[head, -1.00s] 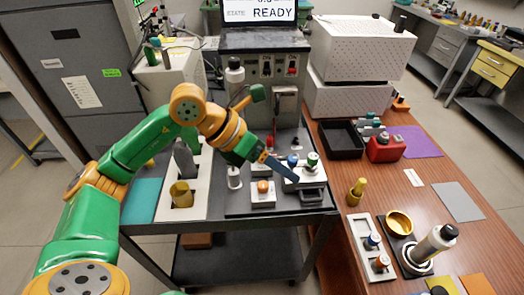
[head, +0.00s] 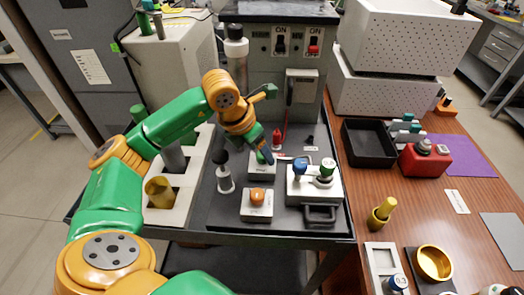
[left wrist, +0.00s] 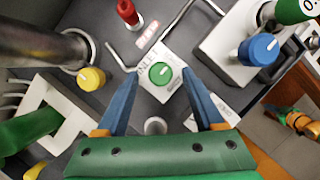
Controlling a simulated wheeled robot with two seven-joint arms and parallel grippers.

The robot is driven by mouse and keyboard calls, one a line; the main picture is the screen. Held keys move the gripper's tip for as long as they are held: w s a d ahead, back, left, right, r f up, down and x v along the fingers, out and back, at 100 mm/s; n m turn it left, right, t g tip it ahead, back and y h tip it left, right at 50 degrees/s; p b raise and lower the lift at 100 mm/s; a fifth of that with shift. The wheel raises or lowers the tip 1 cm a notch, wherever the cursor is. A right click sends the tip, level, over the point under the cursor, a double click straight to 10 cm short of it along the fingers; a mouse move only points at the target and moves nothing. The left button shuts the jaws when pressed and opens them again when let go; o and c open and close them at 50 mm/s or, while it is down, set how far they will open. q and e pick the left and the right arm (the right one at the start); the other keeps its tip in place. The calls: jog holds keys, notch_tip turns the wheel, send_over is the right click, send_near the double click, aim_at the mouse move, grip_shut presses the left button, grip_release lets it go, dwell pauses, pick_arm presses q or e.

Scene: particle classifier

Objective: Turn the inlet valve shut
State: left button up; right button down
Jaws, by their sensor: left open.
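The inlet valve shows in the left wrist view as a round green knob (left wrist: 160,73) with a pale pointer line, on a white labelled plate (left wrist: 172,60). In the head view its white block (head: 259,175) is partly covered by my gripper. My left gripper (head: 268,158) is above this block, pointing down. In the left wrist view its two blue fingers (left wrist: 161,76) are spread wide, with the green knob framed between their tips. I see a gap on both sides of the knob; how far the tips are above it is unclear.
A white box with a blue knob (head: 300,168) and a green knob (head: 326,168) stands close to the right. An orange-knobbed block (head: 257,204) is in front, a black-topped post (head: 224,172) to the left. A red part (head: 276,138) is just behind.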

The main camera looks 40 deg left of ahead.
pick_arm(q)
jog(key=shift+w+d+f, duration=0.1)
jog(key=shift+w+f, duration=0.15)
jog(key=shift+f, duration=0.4)
grip_shut()
